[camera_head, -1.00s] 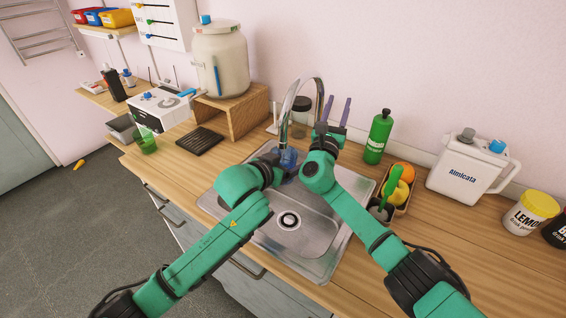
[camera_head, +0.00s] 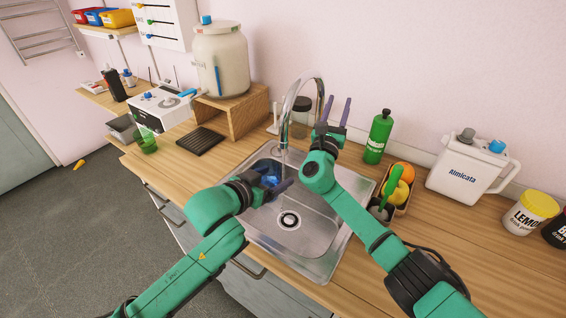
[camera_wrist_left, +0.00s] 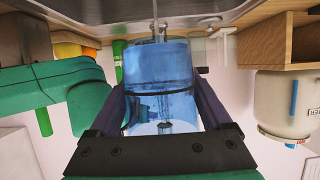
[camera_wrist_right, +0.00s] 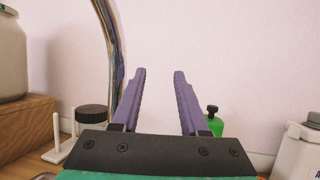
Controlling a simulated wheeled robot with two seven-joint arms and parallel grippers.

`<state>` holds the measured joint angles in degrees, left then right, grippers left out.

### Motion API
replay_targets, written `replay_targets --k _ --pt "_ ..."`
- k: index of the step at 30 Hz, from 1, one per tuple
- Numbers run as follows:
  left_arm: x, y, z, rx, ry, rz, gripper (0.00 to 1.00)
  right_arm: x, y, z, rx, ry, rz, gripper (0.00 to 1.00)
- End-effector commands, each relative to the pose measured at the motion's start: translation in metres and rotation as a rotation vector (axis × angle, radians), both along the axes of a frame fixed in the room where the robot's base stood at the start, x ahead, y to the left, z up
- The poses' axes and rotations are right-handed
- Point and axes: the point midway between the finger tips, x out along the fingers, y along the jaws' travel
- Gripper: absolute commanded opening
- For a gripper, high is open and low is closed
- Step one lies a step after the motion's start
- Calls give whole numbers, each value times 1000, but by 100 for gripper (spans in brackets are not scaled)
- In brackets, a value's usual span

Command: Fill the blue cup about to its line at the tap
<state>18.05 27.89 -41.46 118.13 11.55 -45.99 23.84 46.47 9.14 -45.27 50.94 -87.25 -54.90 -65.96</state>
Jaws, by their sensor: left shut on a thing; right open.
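The blue cup (camera_head: 270,181) is low over the sink, gripped by my left gripper (camera_head: 277,187). In the left wrist view, which is upside down, the clear blue cup (camera_wrist_left: 160,65) sits between both fingers with a dark line around it. Deeper blue fills the part on the base side of the line; the exact water level is hard to tell. The tap (camera_head: 318,84) arches above, and a thin streak like running water drops from its spout beyond the cup. My right gripper (camera_head: 334,112) is open and empty, pointing up right of the tap; it also shows in the right wrist view (camera_wrist_right: 159,75).
The steel sink (camera_head: 320,240) has a drain (camera_head: 289,220). A lidded dark jar (camera_head: 301,117) is behind the tap. A wooden stand (camera_head: 243,115) is left.

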Motion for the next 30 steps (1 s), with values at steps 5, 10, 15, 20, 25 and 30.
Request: replay_targets --k 5,10,15,20,25,30 --pt "-2 1 1 -1 -2 0 19 0 0 0 0 0 0 44" --pt "-2 1 1 -1 -1 0 19 -5 2 1 12 -3 -7 0" --pt "-2 1 1 0 -1 0 19 -47 19 -4 133 53 -64 0" --pt "-2 1 1 0 -1 0 19 -110 45 -50 254 341 -107 0" --pt "-2 1 1 0 -1 0 19 -164 72 -96 257 659 -78 0" --pt "-2 1 1 0 -2 0 19 -171 75 -109 241 738 -68 0"
